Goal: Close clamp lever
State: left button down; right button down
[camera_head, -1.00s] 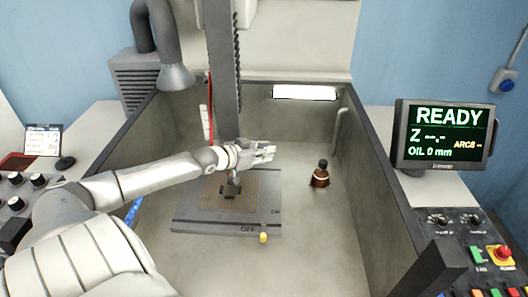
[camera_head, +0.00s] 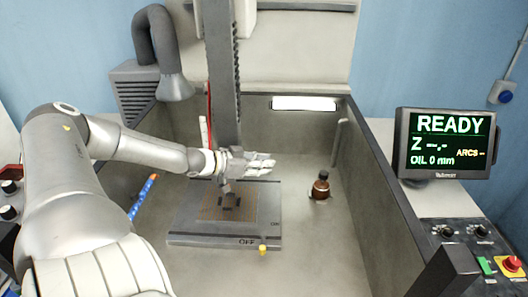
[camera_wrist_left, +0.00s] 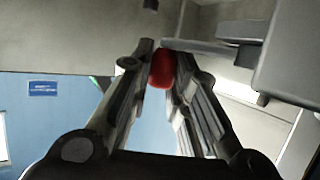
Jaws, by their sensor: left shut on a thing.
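My left gripper (camera_head: 262,166) reaches in from the left to the lower end of the grey vertical column (camera_head: 222,80), above the flat plate. In the left wrist view, its fingers (camera_wrist_left: 160,75) are closed around a rounded red piece, likely the clamp lever's knob (camera_wrist_left: 161,68), which sits between the fingertips. The rest of the lever is hidden by the fingers and hand in both views. Below the hand, a dark electrode holder (camera_head: 227,188) points down toward the plate. My right gripper is not in view.
The grey tank (camera_head: 372,222) has high walls around the work. In it lie a plate marked OFF (camera_head: 200,238) with a yellow-tipped pin (camera_head: 263,249), and a brown bottle (camera_head: 320,186) to the right. A screen (camera_head: 446,142) reading READY stands outside at right.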

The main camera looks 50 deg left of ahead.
pick_arm(q)
jog(key=shift+s+f, duration=0.1)
jog(key=c, duration=1.3)
grip_release()
jog(key=shift+d, duration=0.1)
jog(key=shift+c, duration=0.2)
jog(key=v, duration=1.2)
